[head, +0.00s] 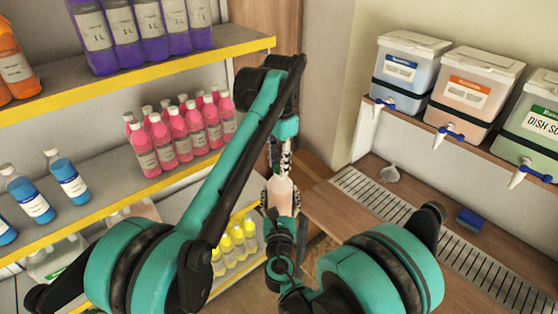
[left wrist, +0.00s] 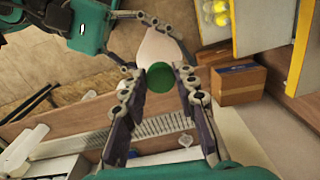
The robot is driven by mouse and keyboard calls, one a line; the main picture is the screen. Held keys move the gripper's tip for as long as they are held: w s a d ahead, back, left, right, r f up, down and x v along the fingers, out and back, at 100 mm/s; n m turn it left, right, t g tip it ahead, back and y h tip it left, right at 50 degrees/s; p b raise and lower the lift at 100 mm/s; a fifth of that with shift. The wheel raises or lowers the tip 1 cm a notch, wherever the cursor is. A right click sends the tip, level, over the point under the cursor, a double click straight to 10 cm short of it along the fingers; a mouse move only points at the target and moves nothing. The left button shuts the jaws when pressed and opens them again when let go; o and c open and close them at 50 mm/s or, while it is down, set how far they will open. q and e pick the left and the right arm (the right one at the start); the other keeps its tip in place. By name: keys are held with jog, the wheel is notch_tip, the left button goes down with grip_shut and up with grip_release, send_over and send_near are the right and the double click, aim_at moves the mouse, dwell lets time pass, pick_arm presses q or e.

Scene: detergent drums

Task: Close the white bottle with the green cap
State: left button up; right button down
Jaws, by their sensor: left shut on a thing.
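The white bottle (head: 280,194), pinkish in this light, stands roughly upright in mid-air at the centre of the head view. My right gripper (head: 281,205) holds it from below, a finger on each side. My left gripper (head: 280,160) comes down from above, over the bottle's top. In the left wrist view, the green cap (left wrist: 160,78) sits between the fingertips of my left gripper (left wrist: 160,84), in line with the bottle (left wrist: 158,46). I cannot tell whether the cap touches the bottle's neck, as the cap hides it.
Shelves with yellow edges (head: 150,75) hold pink bottles (head: 180,135), blue bottles (head: 35,195) and purple bottles on the left.

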pick_arm(q)
jog(key=m, duration=0.5)
jog(key=shift+w+m, duration=0.1)
jog(key=shift+m, duration=0.3)
jog(key=m, duration=0.7)
jog(key=shift+w+a, duration=0.1)
jog(key=shift+w, duration=0.05)
jog(key=m, duration=0.7)
jog(key=shift+w, duration=0.1)
jog(key=m, duration=0.6)
jog(key=shift+d, duration=0.2)
jog(key=o, duration=0.7)
